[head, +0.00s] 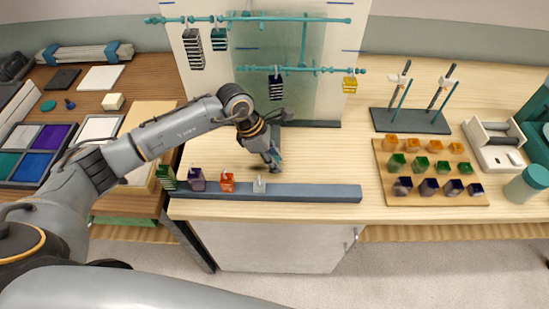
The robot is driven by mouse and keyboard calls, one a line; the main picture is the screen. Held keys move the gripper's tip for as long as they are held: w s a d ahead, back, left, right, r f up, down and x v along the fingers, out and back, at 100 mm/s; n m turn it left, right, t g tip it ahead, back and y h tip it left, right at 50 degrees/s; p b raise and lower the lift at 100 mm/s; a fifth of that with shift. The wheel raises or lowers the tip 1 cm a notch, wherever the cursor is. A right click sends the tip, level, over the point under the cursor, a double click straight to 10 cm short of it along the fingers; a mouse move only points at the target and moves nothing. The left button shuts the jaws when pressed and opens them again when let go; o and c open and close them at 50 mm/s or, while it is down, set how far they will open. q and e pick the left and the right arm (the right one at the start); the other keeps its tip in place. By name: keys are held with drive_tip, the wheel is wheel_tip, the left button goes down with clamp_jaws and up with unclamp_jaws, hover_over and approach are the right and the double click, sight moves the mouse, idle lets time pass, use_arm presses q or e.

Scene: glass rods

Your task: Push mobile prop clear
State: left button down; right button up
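A hanging mobile stands at the back centre of the bench. It has an upper teal glass rod (260,19) and a lower teal rod (305,69). My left gripper (274,163) points down near the bench top, in front of the mobile and behind the front rail. Its fingers are small and partly hidden. My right gripper is out of view.
A dark blue-grey rail (320,192) runs along the bench's front edge, with green, purple, orange and clear pieces at its left part. A wooden board (383,160) of coloured cubes and a dark rod stand (410,121) are right. Bare bench lies between gripper and board.

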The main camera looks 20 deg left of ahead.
use_arm(q)
drive_tip(key=w+b, duration=0.2)
drive_tip(key=shift+w+a+f+b, duration=0.1)
drive_tip(key=shift+a+f+b, duration=0.1)
drive_tip(key=shift+a+b, duration=0.15)
drive_tip(key=shift+w+r, duration=0.1)
drive_tip(key=shift+w, duration=0.15)
drive_tip(key=shift+a+r, duration=0.1)
drive_tip(key=shift+r, duration=0.15)
drive_tip(key=c, duration=1.1)
unclamp_jaws()
drive_tip(key=shift+w, duration=0.1)
drive_tip(key=shift+f, duration=0.1)
drive_tip(key=v, duration=1.2)
